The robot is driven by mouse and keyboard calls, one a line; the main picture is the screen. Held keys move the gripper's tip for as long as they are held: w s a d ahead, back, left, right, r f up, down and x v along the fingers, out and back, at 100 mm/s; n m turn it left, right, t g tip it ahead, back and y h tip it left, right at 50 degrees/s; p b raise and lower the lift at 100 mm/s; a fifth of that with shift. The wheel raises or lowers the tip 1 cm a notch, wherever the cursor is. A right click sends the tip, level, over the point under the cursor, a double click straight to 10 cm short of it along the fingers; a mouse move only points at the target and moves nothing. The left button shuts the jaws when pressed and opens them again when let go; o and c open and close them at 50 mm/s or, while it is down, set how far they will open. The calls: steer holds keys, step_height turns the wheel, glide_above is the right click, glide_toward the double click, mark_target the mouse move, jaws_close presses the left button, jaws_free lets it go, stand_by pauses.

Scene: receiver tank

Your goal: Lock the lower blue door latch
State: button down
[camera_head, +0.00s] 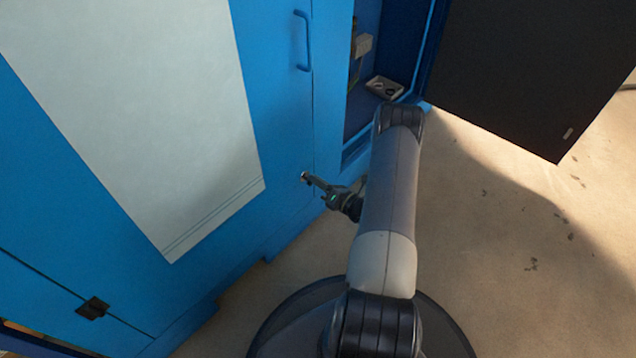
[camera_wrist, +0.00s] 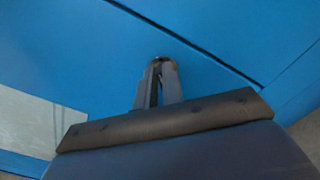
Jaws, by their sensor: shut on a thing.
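The blue door (camera_head: 275,125) has a large pale panel on it and stands upright at the left in the head view. My gripper (camera_head: 306,177) is at the lower right part of this door, close to its edge. The lower latch (camera_wrist: 160,60) shows only as a small dark end between my fingertips in the wrist view; most of it is hidden. My gripper (camera_wrist: 161,68) is shut on it there, against the blue surface. A dark seam runs beside it. I cannot tell how the latch is turned.
A blue handle (camera_head: 305,42) is higher on the door. Right of it is an open compartment with a small grey box (camera_head: 384,87). A dark open door (camera_head: 530,70) hangs at the upper right.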

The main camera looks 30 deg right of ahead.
steer(key=m, duration=0.4)
steer(key=shift+d+f+m, duration=0.15)
steer(key=shift+f+m, duration=0.1)
steer(key=shift+m, duration=0.05)
steer(key=m, duration=0.4)
steer(key=shift+f+b, duration=0.2)
steer(key=shift+b, duration=0.15)
steer(key=c, duration=1.5)
jaws_free()
steer(key=shift+c, duration=0.2)
steer(key=p+v, duration=0.3)
steer(key=v, duration=0.7)
steer(key=shift+s, duration=0.35)
steer(key=shift+d, duration=0.15)
